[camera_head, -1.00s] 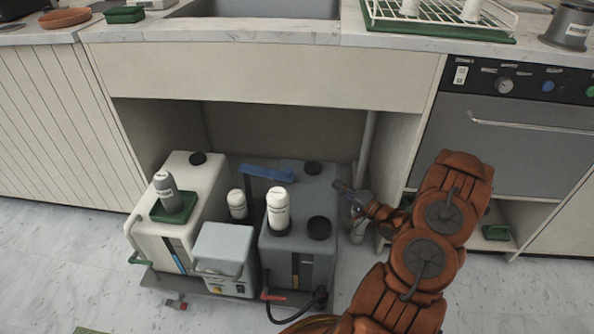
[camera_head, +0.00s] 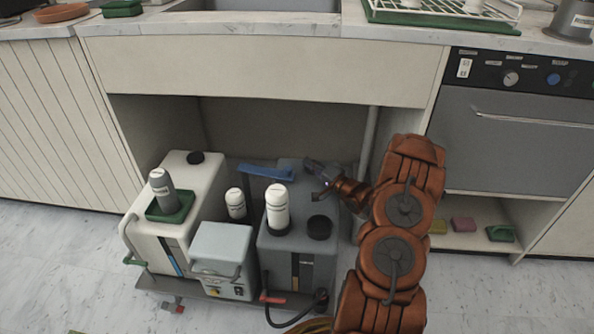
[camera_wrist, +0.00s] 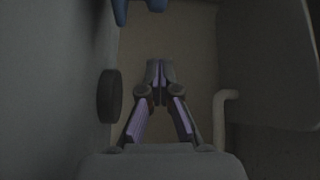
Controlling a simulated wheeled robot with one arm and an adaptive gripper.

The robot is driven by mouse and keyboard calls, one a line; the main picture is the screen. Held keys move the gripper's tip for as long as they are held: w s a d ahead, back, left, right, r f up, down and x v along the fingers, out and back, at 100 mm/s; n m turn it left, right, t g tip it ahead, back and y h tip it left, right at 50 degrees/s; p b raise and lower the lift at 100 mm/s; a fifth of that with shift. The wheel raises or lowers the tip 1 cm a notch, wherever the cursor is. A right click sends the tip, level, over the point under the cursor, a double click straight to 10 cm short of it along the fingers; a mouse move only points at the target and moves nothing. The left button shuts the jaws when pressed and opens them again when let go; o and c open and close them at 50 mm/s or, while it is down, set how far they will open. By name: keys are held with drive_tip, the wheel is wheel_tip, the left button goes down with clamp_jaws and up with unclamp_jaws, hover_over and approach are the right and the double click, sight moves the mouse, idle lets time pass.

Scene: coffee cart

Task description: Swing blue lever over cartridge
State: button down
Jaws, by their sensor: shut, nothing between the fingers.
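The blue lever (camera_head: 266,172) lies roughly level at the back of the cart, between the white tank and the dark grey tank. Part of it also shows at the top edge of the wrist view (camera_wrist: 138,8). My gripper (camera_head: 309,163) is just right of the lever's right end, above the rear of the dark grey tank (camera_head: 300,250), with a small gap between them. In the wrist view my gripper (camera_wrist: 160,68) is shut and empty. A white-capped cartridge (camera_head: 237,203) stands in front of the lever. A larger white bottle (camera_head: 277,207) stands on the dark tank.
A white tank (camera_head: 160,235) with a grey bottle (camera_head: 163,190) stands at left. A light grey box (camera_head: 222,250) sits in front. A black cap (camera_head: 319,227) tops the dark tank. A vertical pipe (camera_head: 367,145) and the cabinet wall are close to my arm.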

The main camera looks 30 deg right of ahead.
drive_tip(key=b+x, duration=0.1)
drive_tip(key=x, duration=0.2)
drive_tip(key=shift+w+a+f, duration=0.1)
drive_tip(key=shift+w+a, duration=0.1)
drive_tip(key=shift+w, duration=0.15)
drive_tip(key=shift+s+a+f+b, duration=0.15)
drive_tip(key=shift+s+a+b, duration=0.25)
drive_tip(key=shift+s+a, duration=0.1)
drive_tip(key=shift+s+a+b, duration=0.3)
drive_tip(key=shift+a, duration=0.25)
drive_tip(key=shift+s+a+b, duration=0.25)
drive_tip(key=shift+s+a, duration=0.05)
drive_tip(key=shift+a, duration=0.25)
drive_tip(key=shift+s+a+p, duration=0.45)
drive_tip(key=shift+a+p, duration=0.15)
drive_tip(key=shift+p, duration=0.35)
drive_tip(key=shift+s+a+p, duration=0.4)
